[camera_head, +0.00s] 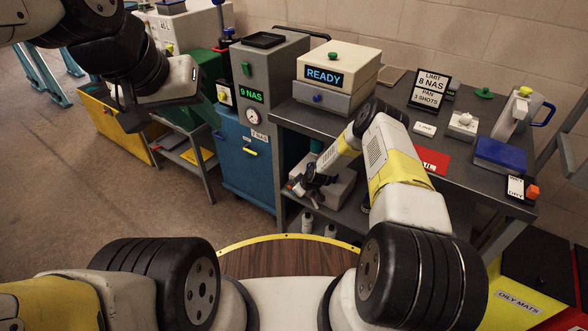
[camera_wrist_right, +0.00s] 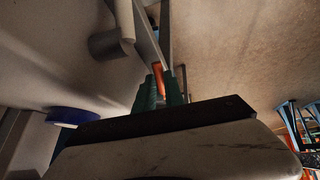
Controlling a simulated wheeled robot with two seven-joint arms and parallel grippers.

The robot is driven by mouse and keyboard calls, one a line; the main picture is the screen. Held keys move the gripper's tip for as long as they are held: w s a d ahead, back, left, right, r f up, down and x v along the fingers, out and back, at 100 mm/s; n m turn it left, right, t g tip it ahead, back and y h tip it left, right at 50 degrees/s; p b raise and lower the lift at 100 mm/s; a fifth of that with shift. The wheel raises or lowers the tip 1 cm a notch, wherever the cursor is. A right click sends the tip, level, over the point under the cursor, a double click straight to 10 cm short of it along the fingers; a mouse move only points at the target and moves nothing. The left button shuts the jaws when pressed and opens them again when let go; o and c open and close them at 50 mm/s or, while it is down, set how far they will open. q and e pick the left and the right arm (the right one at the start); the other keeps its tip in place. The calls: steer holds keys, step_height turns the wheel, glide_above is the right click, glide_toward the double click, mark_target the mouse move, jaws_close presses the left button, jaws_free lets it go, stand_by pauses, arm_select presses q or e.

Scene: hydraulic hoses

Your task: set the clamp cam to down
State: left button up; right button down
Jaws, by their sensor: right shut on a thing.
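My right gripper (camera_head: 304,185) reaches down to the grey unit (camera_head: 338,190) on the lower level of the bench. In the right wrist view its green fingers (camera_wrist_right: 160,90) are shut on an orange bar, which looks like the handle of the clamp cam (camera_wrist_right: 158,77). Most of the cam is hidden by the fingers, and its up or down position cannot be read. My left gripper (camera_head: 152,105) hangs at the upper left, above the floor and away from the bench.
The bench (camera_head: 455,170) carries a READY box (camera_head: 337,70), a blue box (camera_head: 500,155) and a red sheet (camera_head: 430,160). A blue cabinet (camera_head: 245,165) stands left of my right gripper. Small bottles (camera_head: 307,222) stand below it.

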steer(key=shift+f, duration=0.1)
stand_by(0.4)
steer(key=c, duration=1.7)
jaws_free()
steer(key=shift+d, duration=0.1)
steer(key=v, duration=0.7)
steer(key=shift+s+d+r, duration=0.15)
steer(key=shift+s+r, duration=0.1)
steer(key=shift+s, duration=0.05)
